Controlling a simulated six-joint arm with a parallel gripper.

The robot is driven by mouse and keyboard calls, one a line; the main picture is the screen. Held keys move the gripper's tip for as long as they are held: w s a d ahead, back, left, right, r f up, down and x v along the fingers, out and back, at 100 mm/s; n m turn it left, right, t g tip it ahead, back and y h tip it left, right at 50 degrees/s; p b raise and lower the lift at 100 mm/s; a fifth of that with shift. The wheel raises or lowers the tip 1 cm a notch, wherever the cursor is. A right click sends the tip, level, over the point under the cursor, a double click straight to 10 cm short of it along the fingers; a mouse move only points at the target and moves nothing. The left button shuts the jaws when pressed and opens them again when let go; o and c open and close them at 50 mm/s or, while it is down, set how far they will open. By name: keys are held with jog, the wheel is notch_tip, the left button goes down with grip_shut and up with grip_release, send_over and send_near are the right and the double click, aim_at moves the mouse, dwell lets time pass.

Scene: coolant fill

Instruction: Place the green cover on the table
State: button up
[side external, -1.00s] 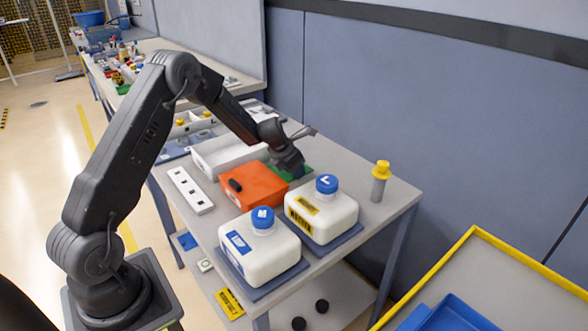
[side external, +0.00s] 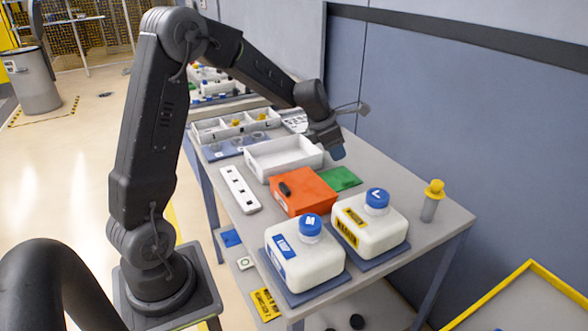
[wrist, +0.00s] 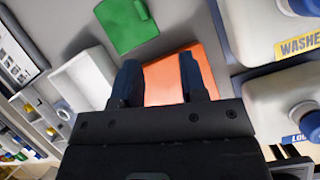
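The green cover (side external: 340,180) lies flat on the grey table, just behind the orange box (side external: 304,193). In the wrist view the green cover (wrist: 124,24) is fully clear of my fingers, on bare table beyond the orange box (wrist: 170,78). My gripper (side external: 336,151) is above the table near the cover and not touching it. In the wrist view my gripper's (wrist: 160,75) two fingers are apart with nothing between them, over the orange box.
A white bottle with a blue M cap (side external: 305,256) and one with a blue L cap (side external: 369,226) stand at the front. A white tray (side external: 283,158) sits behind the orange box, a white slotted strip (side external: 240,190) left of it. A yellow-topped grey cylinder (side external: 431,203) stands at right.

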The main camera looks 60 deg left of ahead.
jog(key=s+d+r+m, duration=0.9)
jog(key=s+d+m, duration=0.3)
jog(key=m, duration=0.4)
jog(key=s+d+m, duration=0.2)
jog(key=s+m, duration=0.5)
jog(key=m, duration=0.1)
jog(key=s+d+m, duration=0.3)
jog(key=s+m, duration=0.5)
jog(key=shift+d+r, duration=0.15)
jog(key=shift+r, duration=0.05)
